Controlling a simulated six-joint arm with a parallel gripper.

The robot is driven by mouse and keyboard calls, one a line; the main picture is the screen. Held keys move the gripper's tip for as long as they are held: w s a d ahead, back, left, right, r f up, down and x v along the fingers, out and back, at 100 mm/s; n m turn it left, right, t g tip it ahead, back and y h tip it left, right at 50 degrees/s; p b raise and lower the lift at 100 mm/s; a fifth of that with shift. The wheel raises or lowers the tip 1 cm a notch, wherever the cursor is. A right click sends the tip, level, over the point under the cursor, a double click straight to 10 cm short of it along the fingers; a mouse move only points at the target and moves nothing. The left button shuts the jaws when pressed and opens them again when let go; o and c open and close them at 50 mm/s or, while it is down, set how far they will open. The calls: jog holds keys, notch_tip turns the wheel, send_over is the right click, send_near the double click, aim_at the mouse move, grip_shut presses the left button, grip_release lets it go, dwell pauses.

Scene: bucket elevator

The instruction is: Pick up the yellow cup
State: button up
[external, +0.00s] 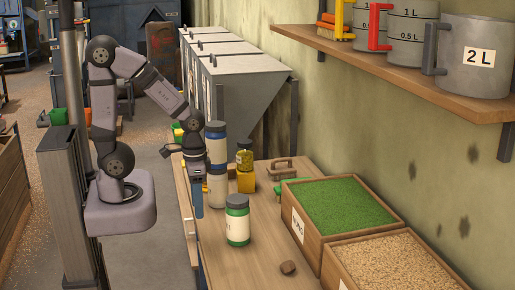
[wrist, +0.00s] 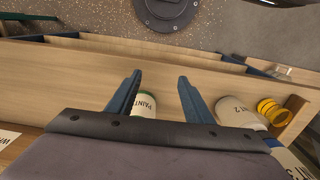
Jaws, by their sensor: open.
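My gripper (external: 197,200) is open and points down at the left edge of the workbench, beside the paint jars. Its two blue fingers are spread in the wrist view (wrist: 157,82), with nothing between their tips. A yellow cup-like object (wrist: 272,110) lies at the right of the wrist view, apart from the fingers. In the external view a yellow item (external: 246,182) stands right of my gripper, below a dark-lidded container; I cannot tell if it is the same object.
Crates of green (external: 294,232) and tan grains (external: 335,280) fill the bench's right side.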

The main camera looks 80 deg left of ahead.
jog(key=a+r+n+t+h+p, duration=0.15)
jog(key=a+n+t+h, duration=0.3)
jog(key=a+n, duration=0.85)
jog(key=a+r+n+t+h+p, duration=0.1)
jog(key=a+n+t+h+p, duration=0.35)
jog(key=n, duration=1.45)
jog(key=a+f+t+y+b, duration=0.1)
jog(key=a+f+t+b, duration=0.2)
jog(key=a+b, duration=0.1)
jog(key=a+f+n+t+y+b, duration=0.1)
jog(key=a+f+t+y+b, duration=0.1)
jog(key=a+f+b, duration=0.2)
jog(key=a+f+t+y+b, duration=0.2)
jog(key=a+f+t+b, duration=0.1)
jog(key=a, duration=0.6)
jog(key=shift+w+a+f+n+t+b, duration=0.1)
jog(key=shift+w+f+n+t+b, duration=0.15)
jog(key=shift+b, duration=0.55)
jog(key=shift+r+p+x, duration=0.15)
jog(key=shift+p+x, duration=0.6)
jog(key=shift+x, duration=0.85)
jog(key=shift+r+p+x, duration=0.1)
jog(key=shift+p+x, duration=0.65)
jog(key=shift+x, duration=0.9)
jog(key=shift+w+f, duration=0.1)
jog(key=shift+w, duration=0.3)
